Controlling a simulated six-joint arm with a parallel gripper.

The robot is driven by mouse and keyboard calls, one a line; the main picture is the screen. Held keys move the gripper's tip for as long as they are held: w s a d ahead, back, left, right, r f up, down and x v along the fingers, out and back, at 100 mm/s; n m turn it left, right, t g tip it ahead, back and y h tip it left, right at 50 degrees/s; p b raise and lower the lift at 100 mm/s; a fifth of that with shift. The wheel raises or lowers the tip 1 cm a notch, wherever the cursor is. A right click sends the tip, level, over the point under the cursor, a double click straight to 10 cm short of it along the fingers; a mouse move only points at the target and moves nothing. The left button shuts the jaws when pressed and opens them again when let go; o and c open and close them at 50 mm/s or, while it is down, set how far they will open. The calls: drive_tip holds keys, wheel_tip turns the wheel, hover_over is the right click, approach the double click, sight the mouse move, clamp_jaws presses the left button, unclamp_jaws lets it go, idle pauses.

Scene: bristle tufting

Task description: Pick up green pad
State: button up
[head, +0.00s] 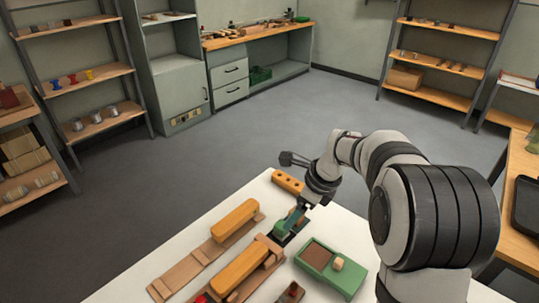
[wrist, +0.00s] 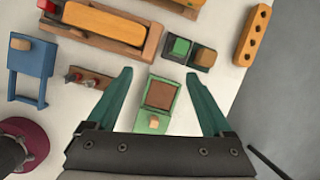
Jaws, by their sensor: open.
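The green pad (wrist: 180,47) is a small square block on a dark base in the wrist view, beside a similar base with a brown top (wrist: 204,57). My gripper (wrist: 159,73) is open, its two teal fingers wide apart with nothing held between them. The pad lies beyond the fingertips, nearer the right finger. In the head view my gripper (head: 292,220) is low over the white table, close to a green patch that appears to be the pad, partly hidden by the fingers.
A green box (wrist: 142,121) with a brown inset and wooden knob lies between the fingers in the wrist view. A wooden fixture (wrist: 75,32) with an orange block, a blue drawer box (wrist: 18,58) and a holed orange block (wrist: 254,35) stand around. Bare white table shows between them.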

sight(282, 225)
drive_tip(key=w+f+m, duration=0.1)
drive_tip(key=w+f, duration=0.2)
drive_tip(key=f, duration=0.2)
drive_tip(key=w+a+f+m, duration=0.1)
drive_tip(key=w+f, duration=0.1)
drive_tip(key=f, duration=0.4)
drive_tip(key=w+a+f, duration=0.1)
drive_tip(key=w+f, duration=0.2)
drive_tip(key=f, duration=0.3)
drive_tip(key=shift+w+a+f+m, duration=0.2)
drive_tip(key=shift+w+m, duration=0.1)
drive_tip(key=shift+m, duration=0.1)
clamp_jaws()
drive_tip(key=shift+r, duration=0.15)
